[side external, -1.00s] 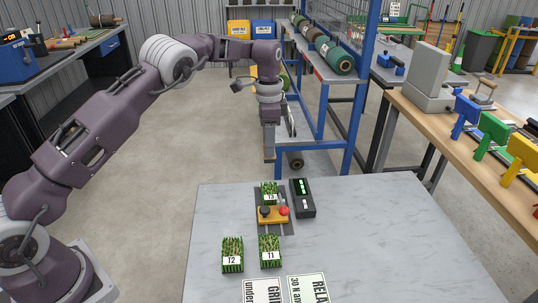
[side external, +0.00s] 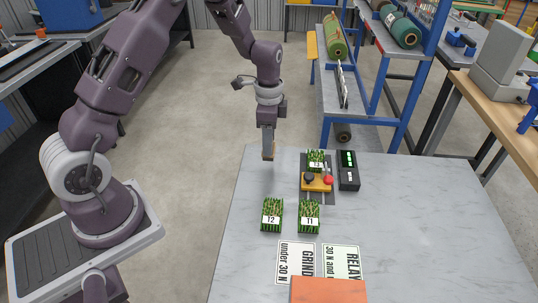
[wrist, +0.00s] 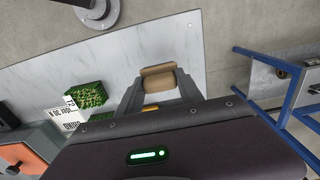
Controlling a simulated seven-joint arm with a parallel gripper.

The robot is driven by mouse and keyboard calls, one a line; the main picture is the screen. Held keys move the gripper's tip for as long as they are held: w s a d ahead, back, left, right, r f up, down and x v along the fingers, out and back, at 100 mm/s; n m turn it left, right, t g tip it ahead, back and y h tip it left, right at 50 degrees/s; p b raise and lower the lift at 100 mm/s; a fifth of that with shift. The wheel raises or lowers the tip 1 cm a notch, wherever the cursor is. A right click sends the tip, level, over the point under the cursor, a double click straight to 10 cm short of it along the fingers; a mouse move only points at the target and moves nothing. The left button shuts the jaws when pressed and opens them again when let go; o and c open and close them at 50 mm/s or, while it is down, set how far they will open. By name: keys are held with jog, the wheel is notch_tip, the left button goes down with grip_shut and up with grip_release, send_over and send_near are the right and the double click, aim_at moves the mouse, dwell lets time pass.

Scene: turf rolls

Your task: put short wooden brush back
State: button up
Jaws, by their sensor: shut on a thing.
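My gripper (side external: 268,150) hangs above the table's far left part in the side view, pointing down. It is shut on a small tan wooden piece, seen as a brown block (wrist: 158,80) between the fingertips in the wrist view. This looks like the short wooden brush; its bristles cannot be made out. The piece appears held above the grey marbled table (side external: 420,225), left of the test fixture. No place clearly marked for the brush shows.
Turf blocks T2 (side external: 272,213) and T1 (side external: 308,215) stand on the table; another sits on the yellow fixture (side external: 315,183) with its knobs. A black meter (side external: 348,170) stands beside it. Signs (side external: 297,262) and an orange box (side external: 328,290) lie nearer. A blue rack (side external: 402,100) stands behind.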

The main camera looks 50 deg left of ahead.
notch_tip(320, 180, down, 4)
jog(key=shift+f, duration=0.1)
jog(key=shift+f, duration=0.15)
jog(key=o, duration=1.2)
